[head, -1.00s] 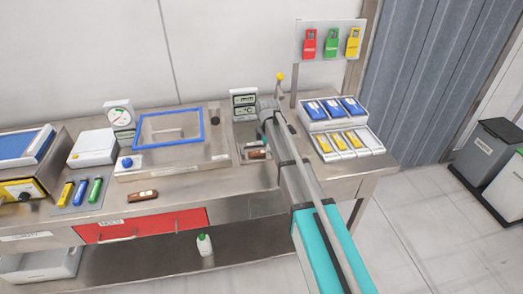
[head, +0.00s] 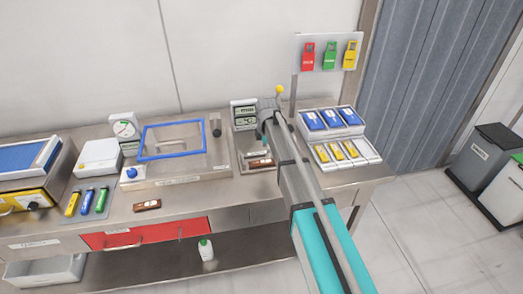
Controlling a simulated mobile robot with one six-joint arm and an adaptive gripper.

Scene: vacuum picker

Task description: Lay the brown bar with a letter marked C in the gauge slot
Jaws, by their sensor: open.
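A brown bar (head: 147,205) with a pale label lies on the front of the steel bench; its letter is too small to read. Another brown bar (head: 261,163) lies in the grey gauge station (head: 240,150), below two small digital displays (head: 244,115). Its letter cannot be read either, and the slot is partly hidden by my arm. My gripper (head: 263,130), at the far end of my arm, is over the right side of this station, mostly hidden by the wrist. It is open, and nothing shows held in it.
A blue-framed clear box (head: 172,138) stands left of the gauge station. Blue packs (head: 331,118) and yellow packs (head: 343,152) sit in trays to the right. A post with a yellow knob (head: 279,89) rises behind my wrist. The bench front around the nearer brown bar is clear.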

